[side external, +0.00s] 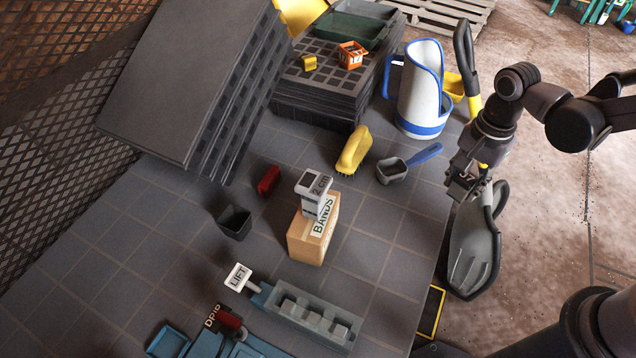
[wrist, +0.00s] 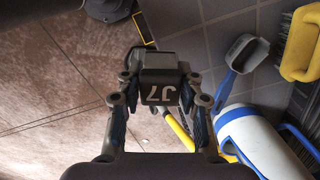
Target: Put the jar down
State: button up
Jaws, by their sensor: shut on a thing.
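My gripper (wrist: 160,115) is shut on a small dark, boxy thing, which I take for the jar (wrist: 160,75). White characters like "J7" show on its near face in the wrist view. Its far side and underside are hidden there. In the side external view my gripper (side external: 466,190) is at the right edge of the tiled table (side external: 385,285). No other clear jar shows.
A black-and-grey scoop (side external: 472,250) is below my gripper. A "BANDS" box (side external: 308,240) is mid-table. Bare tiles lie between it and the table edge.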

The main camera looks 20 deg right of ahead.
jog(key=a+f, duration=0.2)
jog(key=a, duration=0.1)
jog(key=a+f, duration=0.2)
jog(key=a, duration=0.2)
jog(key=a+f, duration=0.2)
jog(key=a, duration=0.2)
jog(key=shift+w+a+f, duration=0.15)
jog(key=shift+w+f, duration=0.25)
jog(key=shift+f, duration=2.05)
jog(key=shift+f, duration=0.1)
jog(key=o, duration=1.2)
jog(key=shift+c, duration=0.2)
